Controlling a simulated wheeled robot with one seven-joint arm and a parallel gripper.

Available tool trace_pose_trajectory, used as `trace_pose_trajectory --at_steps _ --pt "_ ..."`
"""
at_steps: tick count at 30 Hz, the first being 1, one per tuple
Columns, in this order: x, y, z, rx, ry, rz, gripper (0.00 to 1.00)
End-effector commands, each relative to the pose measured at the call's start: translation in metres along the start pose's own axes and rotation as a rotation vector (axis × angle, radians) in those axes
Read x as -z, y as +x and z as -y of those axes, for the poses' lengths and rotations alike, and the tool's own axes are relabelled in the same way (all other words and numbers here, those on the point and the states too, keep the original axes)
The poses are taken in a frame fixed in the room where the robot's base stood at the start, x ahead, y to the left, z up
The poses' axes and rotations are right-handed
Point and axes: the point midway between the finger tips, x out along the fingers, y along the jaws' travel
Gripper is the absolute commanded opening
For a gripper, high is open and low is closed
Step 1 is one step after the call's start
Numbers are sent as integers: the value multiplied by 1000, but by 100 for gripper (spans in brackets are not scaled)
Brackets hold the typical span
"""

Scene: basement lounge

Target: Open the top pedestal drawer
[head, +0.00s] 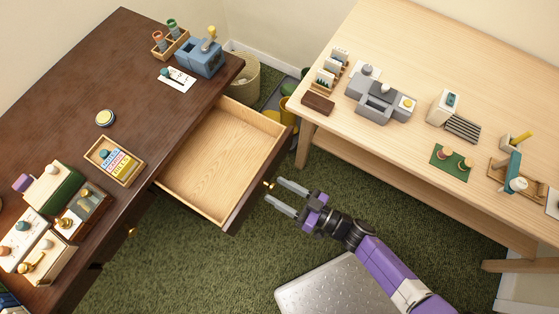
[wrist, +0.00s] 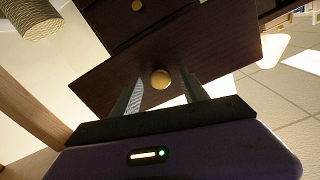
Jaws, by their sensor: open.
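The top pedestal drawer (head: 218,163) of the dark wooden desk is pulled well out in the head view. Its pale wood inside is empty. Its dark front panel shows in the wrist view (wrist: 205,45), with a round brass knob (wrist: 160,79) near its lower edge as pictured. My gripper (head: 275,195) is open at the drawer front in the head view, its two fingers pointing toward the brass knob. In the wrist view the knob appears between the fingers; I cannot tell whether either finger touches it.
The dark desk (head: 110,70) holds several small items, including a wooden tray (head: 129,176) and a blue device (head: 201,57). A pale workbench (head: 420,60) stands to the right. A wastebasket (head: 244,79) is behind the drawer. Green carpet (head: 160,265) is clear in front of the desk.

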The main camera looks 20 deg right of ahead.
Motion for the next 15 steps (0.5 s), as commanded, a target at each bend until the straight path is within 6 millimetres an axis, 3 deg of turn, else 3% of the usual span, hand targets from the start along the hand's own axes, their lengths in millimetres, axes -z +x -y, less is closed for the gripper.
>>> trace_pose_trajectory --at_steps 9,15 --pt "-2 -50 0 1 0 3 52" --pt "-1 -71 0 0 -1 2 52"
